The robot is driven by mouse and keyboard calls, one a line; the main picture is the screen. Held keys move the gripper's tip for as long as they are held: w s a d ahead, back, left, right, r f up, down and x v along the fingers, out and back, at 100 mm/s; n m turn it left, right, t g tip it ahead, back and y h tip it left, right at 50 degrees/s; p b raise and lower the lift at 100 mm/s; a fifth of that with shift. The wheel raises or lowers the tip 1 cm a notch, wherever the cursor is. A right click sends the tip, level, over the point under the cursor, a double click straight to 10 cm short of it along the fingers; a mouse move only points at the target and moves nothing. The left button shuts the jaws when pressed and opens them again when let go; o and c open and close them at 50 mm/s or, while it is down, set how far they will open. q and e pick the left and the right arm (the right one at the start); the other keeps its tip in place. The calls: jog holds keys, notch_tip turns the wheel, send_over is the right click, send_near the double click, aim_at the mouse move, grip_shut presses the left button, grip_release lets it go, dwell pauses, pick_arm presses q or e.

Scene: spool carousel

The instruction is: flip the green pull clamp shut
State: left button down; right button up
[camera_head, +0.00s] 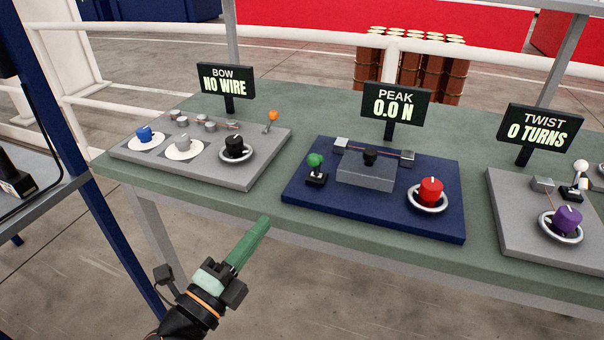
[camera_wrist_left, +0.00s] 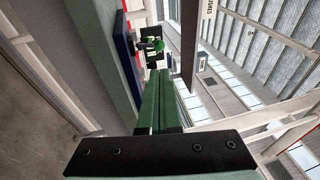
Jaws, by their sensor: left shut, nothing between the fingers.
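The green pull clamp (camera_head: 315,161) is a small lever with a green knob on a black base. It stands at the left end of the blue board (camera_head: 380,213), under the PEAK sign. Its knob stands up above the base. My left gripper (camera_head: 264,222) has long green fingers, shut and empty. It is in front of the table's near edge, below and left of the clamp, and apart from it. In the left wrist view the fingers (camera_wrist_left: 160,80) point toward the clamp. My right gripper is not in view.
The blue board also bears a grey block (camera_head: 367,174) and a red knob (camera_head: 430,190) in a ring. A grey board (camera_head: 190,170) with several small parts is at left, another (camera_head: 520,215) with a purple knob at right. The green table (camera_head: 290,125) is bare between boards.

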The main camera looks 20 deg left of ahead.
pick_arm(q)
jog(key=p, duration=0.5)
send_near(310, 158)
jog(key=x, duration=0.3)
jog(key=f+x, duration=0.1)
jog(key=x, duration=0.1)
jog(key=shift+w, duration=0.15)
jog(key=shift+w+d, duration=0.2)
jog(key=shift+w, duration=0.35)
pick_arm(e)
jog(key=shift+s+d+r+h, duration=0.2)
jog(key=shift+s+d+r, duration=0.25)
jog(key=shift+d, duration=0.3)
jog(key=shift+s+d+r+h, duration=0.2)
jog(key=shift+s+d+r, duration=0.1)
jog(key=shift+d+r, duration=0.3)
pick_arm(q)
jog(key=shift+r, duration=0.15)
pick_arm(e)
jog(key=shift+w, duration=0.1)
